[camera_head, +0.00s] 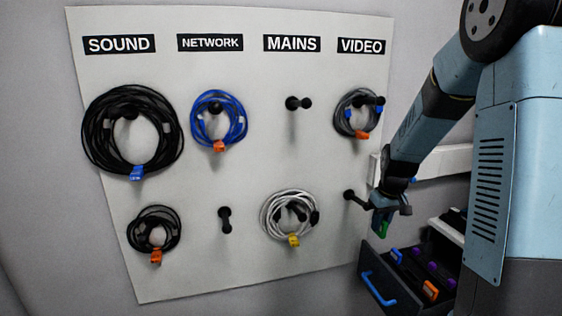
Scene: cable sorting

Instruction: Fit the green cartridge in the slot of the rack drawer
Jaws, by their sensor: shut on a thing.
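My gripper (387,208) is at the right of the picture, pointing down, and is shut on the green cartridge (383,230). The cartridge looks small and dark green, and part of it is hidden by the fingers. It is held in the air, above and near the left end of the open rack drawer (370,263). The dark drawer has a blue handle (378,289) on its front. Inside are a blue cartridge (397,255), an orange one (431,290) and purple parts (432,267). I cannot make out the empty slot.
A white board (190,270) on the wall carries labels and coiled cables on pegs. A bare black peg (350,196) sticks out just left of my gripper. A white ledge (445,160) runs behind my arm. My own blue body fills the right side.

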